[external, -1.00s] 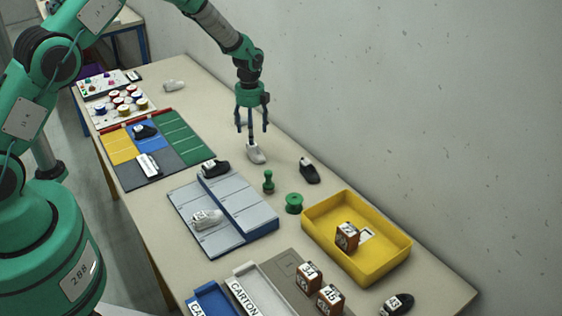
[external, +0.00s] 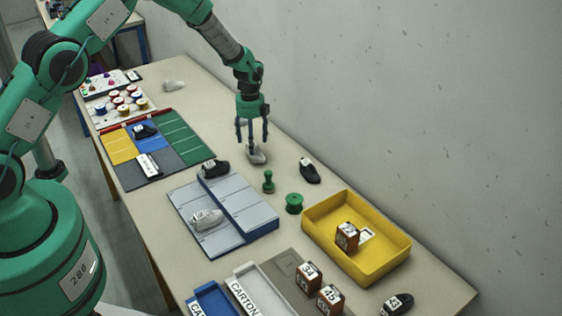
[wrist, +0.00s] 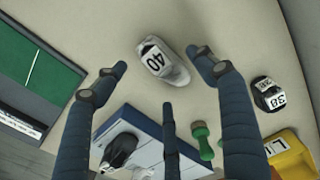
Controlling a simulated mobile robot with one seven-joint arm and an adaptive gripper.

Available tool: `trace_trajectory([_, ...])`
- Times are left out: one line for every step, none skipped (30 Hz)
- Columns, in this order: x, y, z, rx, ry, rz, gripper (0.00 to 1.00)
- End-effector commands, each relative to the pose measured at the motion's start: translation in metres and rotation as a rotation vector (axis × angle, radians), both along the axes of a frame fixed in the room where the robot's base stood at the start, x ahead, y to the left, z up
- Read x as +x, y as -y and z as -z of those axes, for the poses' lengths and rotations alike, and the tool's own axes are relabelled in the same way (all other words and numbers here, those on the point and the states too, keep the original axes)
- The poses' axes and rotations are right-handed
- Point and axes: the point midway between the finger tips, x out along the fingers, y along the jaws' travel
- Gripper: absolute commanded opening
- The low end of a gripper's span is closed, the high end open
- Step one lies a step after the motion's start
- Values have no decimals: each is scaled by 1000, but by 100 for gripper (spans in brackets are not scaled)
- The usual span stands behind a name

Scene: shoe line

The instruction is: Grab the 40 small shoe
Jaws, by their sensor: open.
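A small white-grey shoe (wrist: 176,72) with a label reading 40 lies on the bare table, between and just beyond my fingertips in the wrist view. In the external view the same shoe (external: 258,157) sits directly under my gripper (external: 252,142). My gripper's fingers (wrist: 158,75) are spread open and hold nothing. The fingers are close above the shoe; I cannot tell whether any of them touches it.
A black shoe (external: 309,172) labelled 38 in the wrist view, a green stamp-like piece (external: 268,182) and a green spool (external: 294,203) stand nearby. The grey-blue stepped board (external: 250,215) holds shoes. A yellow bin (external: 385,270) is at right, and a wall runs behind.

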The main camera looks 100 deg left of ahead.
Motion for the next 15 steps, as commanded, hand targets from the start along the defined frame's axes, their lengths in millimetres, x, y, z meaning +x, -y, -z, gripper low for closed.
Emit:
trace_trajectory([-1,1,6,-2,-1,0,71])
trace_trajectory([-1,0,8,-1,-1,0,71])
trace_trajectory([-1,0,12,-1,-1,0,71])
trace_trajectory([-1,0,15,-1,-1,0,71])
trace_trajectory([-1,0,18,-1,-1,0,71])
trace_trajectory([-1,0,22,-1,-1,0,71])
trace_trajectory([-1,0,25,-1,-1,0,71])
trace_trajectory([-1,0,27,-1,-1,0,71])
trace_trajectory([-1,0,31,-1,-1,0,71])
trace_trajectory([-1,0,33,-1,-1,0,71])
trace_trajectory([-1,0,34,0,0,0,71])
trace_trajectory([-1,0,35,0,0,0,71])
trace_trajectory([-1,0,36,1,1,0,71])
trace_trajectory([-1,0,36,1,1,0,71])
trace_trajectory([-1,0,37,1,1,0,71])
